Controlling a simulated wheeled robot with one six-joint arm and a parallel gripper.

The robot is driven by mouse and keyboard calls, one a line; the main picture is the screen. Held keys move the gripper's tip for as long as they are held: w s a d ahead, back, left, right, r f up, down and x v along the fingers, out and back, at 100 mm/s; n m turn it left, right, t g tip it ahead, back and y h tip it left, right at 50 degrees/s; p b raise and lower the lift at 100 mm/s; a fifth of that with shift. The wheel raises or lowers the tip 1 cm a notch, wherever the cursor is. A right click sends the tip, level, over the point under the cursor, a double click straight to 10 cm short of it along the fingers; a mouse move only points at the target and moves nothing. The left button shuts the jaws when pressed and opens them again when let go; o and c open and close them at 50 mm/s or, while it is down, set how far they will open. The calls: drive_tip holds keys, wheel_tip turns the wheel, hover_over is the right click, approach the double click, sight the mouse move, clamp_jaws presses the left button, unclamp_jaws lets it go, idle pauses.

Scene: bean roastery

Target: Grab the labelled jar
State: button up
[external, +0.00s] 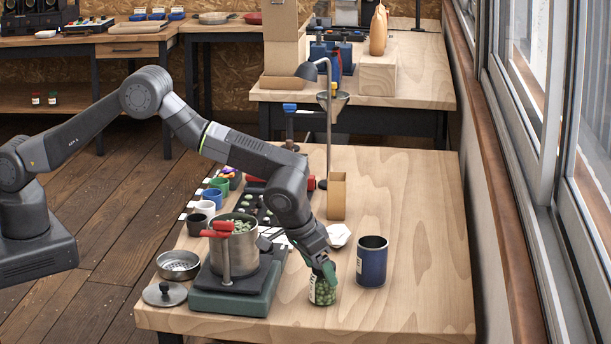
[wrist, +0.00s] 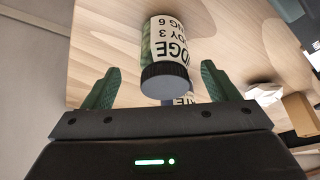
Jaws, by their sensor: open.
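The labelled jar (external: 321,291) stands upright near the front of the wooden table. It is clear, filled with green beans, and has a white label. In the wrist view, the jar (wrist: 168,45) shows its dark lid and black print on the label. My gripper (external: 326,270) is over the jar in the external view, its green fingers at the jar's top. In the wrist view, my gripper (wrist: 155,88) is open, with one finger on each side of the lid and gaps between. Whether a finger touches the jar cannot be told.
A dark blue canister (external: 371,262) stands close to the jar's right. A green-based scale with a steel pot (external: 233,246) stands to its left. The table's right side (external: 430,260) is clear.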

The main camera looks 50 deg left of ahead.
sight(324, 278)
drive_tip(key=shift+a+p+x, duration=0.15)
drive_tip(key=shift+p+x, duration=0.2)
drive_tip(key=shift+x, duration=0.8)
drive_tip(key=shift+a+p+x, duration=0.1)
drive_tip(key=shift+p+x, duration=0.2)
drive_tip(key=shift+x, duration=0.8)
drive_tip(key=c, duration=1.2)
drive_tip(key=shift+r, duration=0.15)
